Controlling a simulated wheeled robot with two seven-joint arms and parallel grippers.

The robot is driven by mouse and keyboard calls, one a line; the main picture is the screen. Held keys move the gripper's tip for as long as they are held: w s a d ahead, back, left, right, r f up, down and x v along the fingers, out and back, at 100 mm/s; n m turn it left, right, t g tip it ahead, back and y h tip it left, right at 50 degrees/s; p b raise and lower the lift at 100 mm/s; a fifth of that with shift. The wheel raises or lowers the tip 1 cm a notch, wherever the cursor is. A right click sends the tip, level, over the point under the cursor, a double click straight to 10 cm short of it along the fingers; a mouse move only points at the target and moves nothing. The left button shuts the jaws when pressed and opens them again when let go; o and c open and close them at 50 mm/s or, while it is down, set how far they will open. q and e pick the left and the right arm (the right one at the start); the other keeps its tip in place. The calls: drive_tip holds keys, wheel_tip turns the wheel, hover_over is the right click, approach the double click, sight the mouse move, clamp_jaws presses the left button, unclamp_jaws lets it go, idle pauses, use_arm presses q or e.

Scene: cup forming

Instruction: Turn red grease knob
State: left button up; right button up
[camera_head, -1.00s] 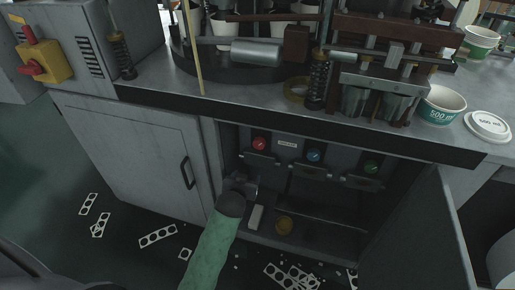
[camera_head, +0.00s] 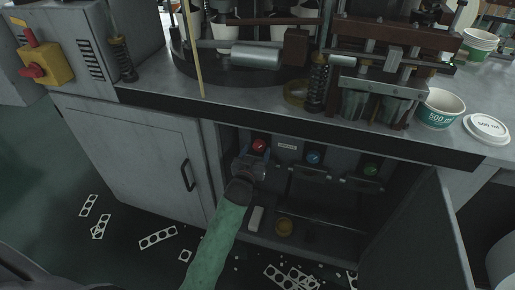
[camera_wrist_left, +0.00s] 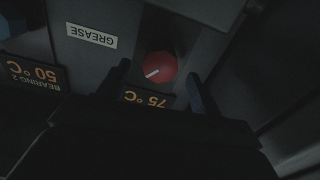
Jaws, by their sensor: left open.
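The red grease knob (camera_head: 259,145) is on the panel inside the open cabinet, at the left of the row of knobs. It also shows in the left wrist view (camera_wrist_left: 161,65), with a pale pointer line on its face, close to a GREASE label (camera_wrist_left: 92,36). My left gripper (camera_head: 254,160) is just below the knob in the head view. In the wrist view its two fingers (camera_wrist_left: 158,82) are open, one on each side of the knob's near edge, and they do not appear to grip it. My right gripper is not in view.
A blue knob (camera_head: 313,157) and a green knob (camera_head: 370,168) sit to the right on the same panel. Display plates reading 75 °C (camera_wrist_left: 146,99) and 50 °C (camera_wrist_left: 36,74) hang by the knobs. The open cabinet door (camera_head: 415,235) stands at the right; the worktop edge (camera_head: 300,124) overhangs.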

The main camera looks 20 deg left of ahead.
use_arm(q)
drive_tip(key=shift+w, duration=1.1)
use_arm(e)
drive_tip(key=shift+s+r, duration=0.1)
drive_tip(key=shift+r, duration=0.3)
use_arm(q)
drive_tip(key=shift+c, duration=0.5)
